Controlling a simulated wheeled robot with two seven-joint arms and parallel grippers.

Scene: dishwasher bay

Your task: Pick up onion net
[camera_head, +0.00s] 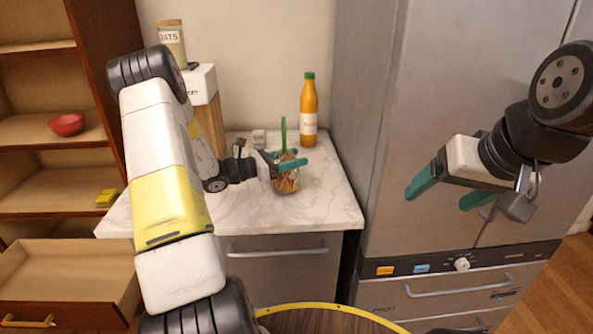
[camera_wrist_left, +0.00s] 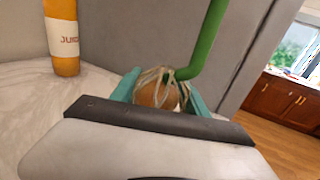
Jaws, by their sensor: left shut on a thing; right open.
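The onion net (camera_head: 286,184) is a pale mesh around brown onions with a green stem-like handle on top. It is at the marble counter in the head view. In the left wrist view the net (camera_wrist_left: 158,94) sits between the teal fingers, its green handle rising to the upper right. My left gripper (camera_head: 287,164) is shut on the net near its top. Whether the net touches the counter is hard to tell. My right gripper (camera_head: 450,190) is open and empty in front of the tall grey cabinet.
The marble counter (camera_head: 325,205) carries an orange juice bottle (camera_head: 309,112) behind the net and a small pale item (camera_head: 259,139). An oats jar (camera_head: 171,42) stands on a box at the back left. A grey cabinet (camera_head: 400,100) walls the right side. An open drawer (camera_head: 70,275) juts out lower left.

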